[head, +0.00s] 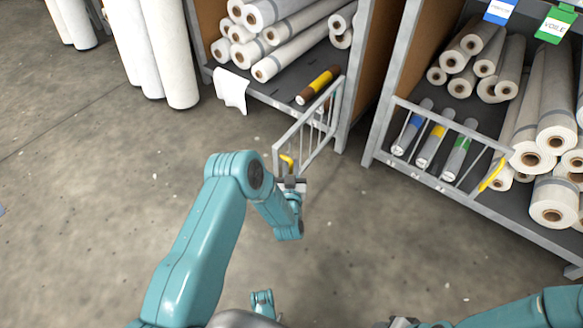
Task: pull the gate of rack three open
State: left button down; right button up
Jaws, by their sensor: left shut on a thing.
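A light grey barred gate (311,130) stands swung out from the front of the left rack (344,113), attached at that rack's right post. Its free end points toward me and carries a yellow handle (287,161). My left gripper (289,181) is shut on this handle and hides part of it. My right gripper (404,322) shows only partly at the bottom edge, away from the gates, and its fingers cannot be made out. I cannot read a rack number in this view.
The right rack (377,138) has a barred gate (435,152) across its front, with a yellow handle (494,174). Fabric rolls (280,45) fill the left rack, and a white cloth (231,89) hangs over its edge. Tall white rolls (168,50) stand at upper left. The concrete floor is clear.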

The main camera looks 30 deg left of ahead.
pick_arm(q)
jog(key=shift+s, duration=0.1)
pick_arm(e)
jog(key=shift+d, duration=0.15)
pick_arm(q)
jog(key=shift+f, duration=0.1)
jog(key=c, duration=1.2)
grip_release()
jog(key=shift+s+d, duration=0.1)
jog(key=shift+p+v, duration=8)
jog(key=shift+p, duration=0.7)
pick_arm(e)
notch_tip(320, 180, up, 17)
jog(key=s+a, duration=0.1)
jog(key=shift+s+a+f+n+g, duration=0.2)
jog(key=shift+s+a+n+g, duration=0.05)
jog(key=shift+a+n+g, duration=0.05)
